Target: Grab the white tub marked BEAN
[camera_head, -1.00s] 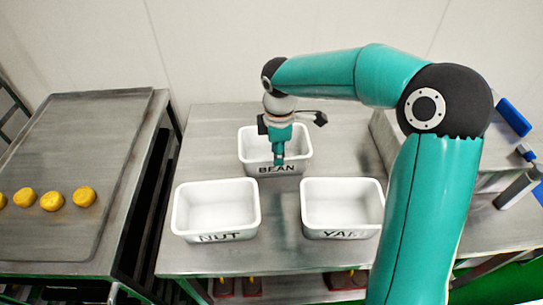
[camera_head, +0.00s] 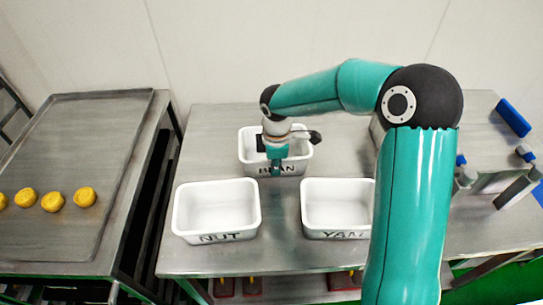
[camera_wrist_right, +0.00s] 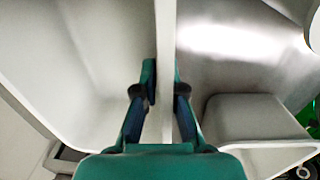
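The white tub marked BEAN (camera_head: 302,148) stands at the back of the middle table, its label partly covered by my right gripper (camera_head: 276,170). In the right wrist view the gripper (camera_wrist_right: 165,85) straddles the tub's wall (camera_wrist_right: 165,30), one finger inside the tub and one outside. Both fingers lie close against the wall and look shut on it. The tub appears to rest on the table. My left gripper is not in view.
White tubs marked NUT (camera_head: 216,184) and YAM (camera_head: 338,186) stand in front, the latter partly hidden by my right arm. A tray (camera_head: 60,130) with several yellow dough balls (camera_head: 52,201) is on the left table. A blue block (camera_head: 514,117) lies at right.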

